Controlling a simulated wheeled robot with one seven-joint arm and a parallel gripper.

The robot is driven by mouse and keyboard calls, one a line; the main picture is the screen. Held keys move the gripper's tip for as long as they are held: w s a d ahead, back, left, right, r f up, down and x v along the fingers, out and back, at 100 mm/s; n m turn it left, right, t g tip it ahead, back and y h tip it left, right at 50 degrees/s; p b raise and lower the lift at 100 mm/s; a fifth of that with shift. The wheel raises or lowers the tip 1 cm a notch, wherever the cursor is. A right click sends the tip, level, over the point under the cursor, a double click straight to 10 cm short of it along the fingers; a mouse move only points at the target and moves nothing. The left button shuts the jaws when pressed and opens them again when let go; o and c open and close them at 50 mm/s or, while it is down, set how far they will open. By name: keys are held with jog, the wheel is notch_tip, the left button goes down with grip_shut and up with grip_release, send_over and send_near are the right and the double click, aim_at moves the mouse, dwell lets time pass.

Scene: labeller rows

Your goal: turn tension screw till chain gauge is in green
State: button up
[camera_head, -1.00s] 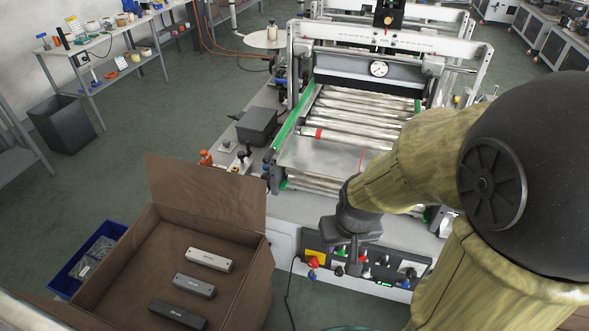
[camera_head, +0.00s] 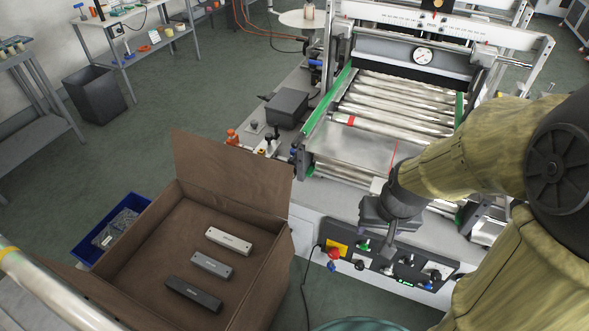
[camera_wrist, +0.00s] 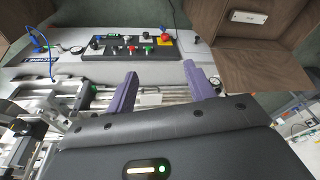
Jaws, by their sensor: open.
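My gripper (camera_head: 388,262) hangs in front of the labelling machine, above its front control panel (camera_head: 345,259), in the head view. In the wrist view my gripper (camera_wrist: 163,86) shows two purple fingers spread apart with nothing between them. A round white dial gauge (camera_head: 422,56) sits on the machine's rear crossbar; its needle and any green zone are too small to read. A small round gauge (camera_wrist: 77,49) also shows near a blue cable in the wrist view. I cannot tell which is the chain gauge. I cannot pick out the tension screw.
The control panel also shows in the wrist view (camera_wrist: 130,46), with several coloured knobs and a red button on yellow (camera_wrist: 166,41). An open brown box (camera_head: 150,245) with three bars stands left of the machine. A blue bin (camera_head: 85,250) is beside it.

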aim_at(294, 164)
jog(key=w+a+f+m+t+y+b, duration=0.1)
jog(key=w+a+f+m+y+b, duration=0.3)
jog(key=w+f+b, duration=0.6)
jog(key=w+a+f+t+y+b, duration=0.1)
jog(key=w+a+f+y+b, duration=0.3)
jog(key=w+f+b, duration=0.55)
jog(key=w+f+m+t+y+b, duration=0.2)
jog(key=w+t+b, duration=0.3)
jog(key=w+b, duration=0.7)
jog(key=b, duration=0.2)
jog(key=shift+w+a+f+m+t+y+b, duration=0.25)
jog(key=shift+w+f+m+t+y+b, duration=0.05)
jog(key=shift+w+f+m+t+y, duration=0.1)
jog(key=shift+a, duration=0.1)
jog(key=x, duration=1.7)
jog(key=shift+w, duration=0.15)
